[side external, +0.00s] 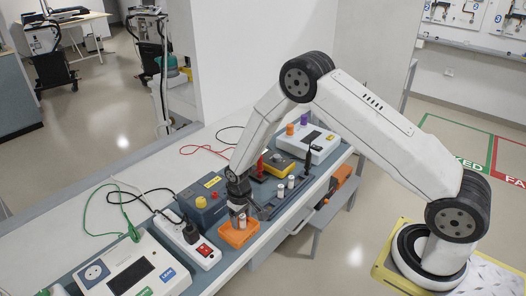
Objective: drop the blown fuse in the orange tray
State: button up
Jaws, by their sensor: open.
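The orange tray (232,241) sits on the bench near its front edge, left of the middle. My gripper (237,211) points down directly over the tray, with its jaws open. A small pale cylinder that looks like a fuse (241,222) shows at the tray, just below the fingers. Whether it touches a finger is too small to tell. Two more pale cylinders (280,191) (291,182) stand upright on the bench to the right of the gripper. No blown mark can be made out on any of them.
A white meter (132,270) is at front left. A yellow meter (280,165), a dark screwdriver-like tool (309,160) and a white device (312,143) stand right.

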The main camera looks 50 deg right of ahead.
aim_at(241, 217)
jog(key=shift+r, duration=3.45)
jog(key=shift+s+r, duration=0.1)
jog(key=shift+r, duration=0.05)
jog(key=shift+s+r, duration=0.1)
jog(key=shift+r, duration=0.15)
jog(key=s+d+r+t, duration=0.1)
jog(key=s+r, duration=0.5)
jog(key=s, duration=0.3)
jog(key=s+r+t, duration=0.1)
jog(key=s+r, duration=0.6)
jog(key=s, duration=0.2)
jog(key=shift+d+r+t, duration=0.15)
jog(key=shift+d+t, duration=0.15)
jog(key=shift+d, duration=0.05)
